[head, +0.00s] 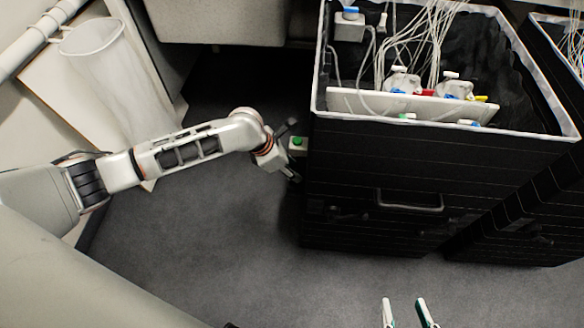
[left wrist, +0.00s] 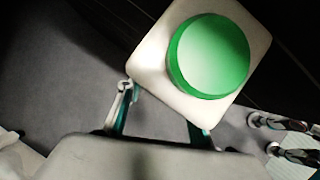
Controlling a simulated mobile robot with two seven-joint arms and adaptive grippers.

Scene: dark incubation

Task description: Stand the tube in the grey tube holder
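I cannot make out the tube or the grey tube holder in either view. My left gripper (head: 291,174) is beside the left wall of the black enclosure, just below a small white box with a green button (head: 297,142). In the left wrist view the green button (left wrist: 208,55) is large and close, beyond the fingertips. The left fingers (left wrist: 160,118) are apart with nothing seen between them. My right gripper (head: 408,312) shows at the bottom edge of the head view, its two fingers apart and empty.
The black enclosure (head: 360,170) has a front handle (head: 409,201) and an open top. Inside are wires, a white panel (head: 410,104) and small devices. A second black enclosure (head: 540,220) stands at right. A whitish bin (head: 105,70) is at upper left. Grey floor (head: 240,240) is clear.

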